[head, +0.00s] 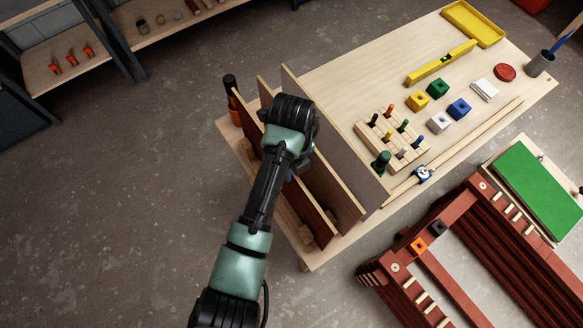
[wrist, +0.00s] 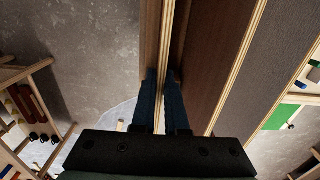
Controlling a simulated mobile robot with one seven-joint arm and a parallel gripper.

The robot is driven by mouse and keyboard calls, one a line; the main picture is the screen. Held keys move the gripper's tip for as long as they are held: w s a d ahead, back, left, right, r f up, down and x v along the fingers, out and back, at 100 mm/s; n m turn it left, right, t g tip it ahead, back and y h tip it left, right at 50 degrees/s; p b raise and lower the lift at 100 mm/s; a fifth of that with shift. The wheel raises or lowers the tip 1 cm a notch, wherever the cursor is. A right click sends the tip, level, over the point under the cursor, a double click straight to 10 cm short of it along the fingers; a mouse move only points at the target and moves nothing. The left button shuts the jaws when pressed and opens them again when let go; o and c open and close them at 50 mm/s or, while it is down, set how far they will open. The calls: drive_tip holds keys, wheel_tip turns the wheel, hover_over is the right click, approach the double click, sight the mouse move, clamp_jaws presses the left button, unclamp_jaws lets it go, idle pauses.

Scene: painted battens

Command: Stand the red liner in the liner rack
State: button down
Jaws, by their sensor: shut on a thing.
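My gripper (wrist: 165,78) is shut on the upper edge of a thin upright panel with a pale plywood edge (wrist: 174,35). In the head view it appears to be the leftmost of three panels, with a dark red-brown face (head: 306,207), and I take it as the red liner. My arm hides the fingers and the panel's middle there. The liner rack's wooden blocks (head: 300,236) show low beside the panels. I cannot tell whether the held panel's lower edge sits in a slot. A second panel (wrist: 215,60) and a grey-faced panel (wrist: 280,60) stand close to the right.
A bench (head: 375,60) carries a peg block (head: 392,142), coloured cubes, a yellow level (head: 441,62) and a yellow tray (head: 474,22). A red-brown slatted frame (head: 440,245) lies at lower right. Open floor lies left.

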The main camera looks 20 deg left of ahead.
drive_tip(key=shift+f, duration=0.1)
drive_tip(key=c, duration=0.9)
unclamp_jaws()
drive_tip(key=shift+o, duration=0.2)
wheel_tip(320, 180, up, 13)
drive_tip(key=p, duration=0.3)
